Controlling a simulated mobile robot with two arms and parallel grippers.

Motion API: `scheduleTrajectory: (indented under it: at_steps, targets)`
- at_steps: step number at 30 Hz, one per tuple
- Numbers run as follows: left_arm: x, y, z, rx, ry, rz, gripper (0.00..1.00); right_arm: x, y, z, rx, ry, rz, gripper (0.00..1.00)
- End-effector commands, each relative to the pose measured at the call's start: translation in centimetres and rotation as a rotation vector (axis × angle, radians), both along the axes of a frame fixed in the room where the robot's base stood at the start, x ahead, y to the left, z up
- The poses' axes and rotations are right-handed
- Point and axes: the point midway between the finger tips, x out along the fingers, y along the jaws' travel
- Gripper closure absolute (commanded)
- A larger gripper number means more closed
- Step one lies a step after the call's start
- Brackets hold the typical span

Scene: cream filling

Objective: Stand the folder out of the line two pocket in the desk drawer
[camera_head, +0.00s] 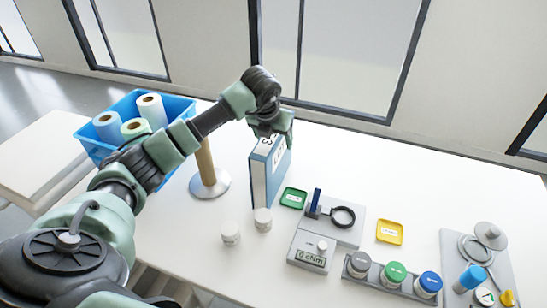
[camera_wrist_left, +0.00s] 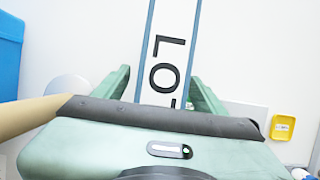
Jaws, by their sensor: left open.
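A blue folder with a white spine (camera_head: 258,182) stands upright on the white table, left of the small devices. In the left wrist view its spine (camera_wrist_left: 168,48) runs up the picture, with black letters reading "LO". My left gripper (camera_head: 271,138) is at the folder's top edge, pointing down. In the left wrist view the fingers of my left gripper (camera_wrist_left: 163,86) are open, one on each side of the folder. I cannot tell whether they touch it. No desk drawer or line two pocket can be made out. My right gripper is not in view.
A blue crate (camera_head: 178,105) with rolls stands at the left. A wooden post (camera_head: 206,160) on a round base is close left of the folder. Two white jars (camera_head: 262,220), a green tray (camera_head: 293,197) and a grey device (camera_head: 325,240) are nearby. The table behind is clear.

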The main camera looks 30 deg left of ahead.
Motion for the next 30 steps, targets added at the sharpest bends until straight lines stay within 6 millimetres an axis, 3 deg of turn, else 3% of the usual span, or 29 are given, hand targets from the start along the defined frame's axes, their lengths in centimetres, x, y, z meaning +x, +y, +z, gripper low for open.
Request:
scheduleTrajectory:
  at_steps: [4,30]
  targets:
    - [0.28,0.03,-0.86,0.0,0.001,-0.002,0.29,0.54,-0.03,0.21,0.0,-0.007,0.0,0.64]
    - [0.3,0.07,-1.29,0.001,-0.001,-0.001,0.29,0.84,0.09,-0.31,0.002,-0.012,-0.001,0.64]
